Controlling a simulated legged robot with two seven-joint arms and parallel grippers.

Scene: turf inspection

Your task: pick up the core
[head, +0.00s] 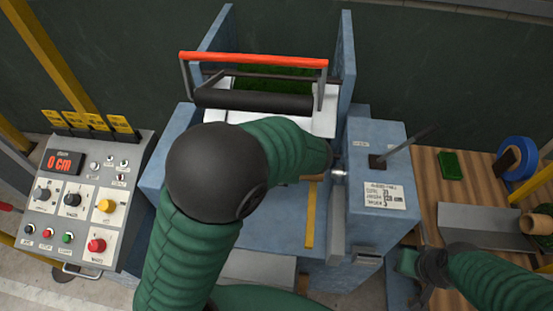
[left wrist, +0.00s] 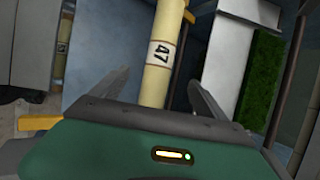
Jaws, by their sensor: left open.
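My left gripper (left wrist: 157,80) is open, with one finger on each side of the core in the picture and visible gaps between. I cannot tell how deep the core sits between the fingers. In the head view my left arm covers the middle of the blue machine, and the core and left fingers are hidden. My right gripper (head: 425,265) is at the lower right, its fingers unclear.
The blue machine (head: 385,215) has a red-orange bar (head: 253,60) and black roller (head: 253,101) at its back. A control panel (head: 80,195) reading 0 cm stands left. A wooden bench (head: 470,200) at right holds a green turf piece (head: 450,165) and a blue roll (head: 517,158).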

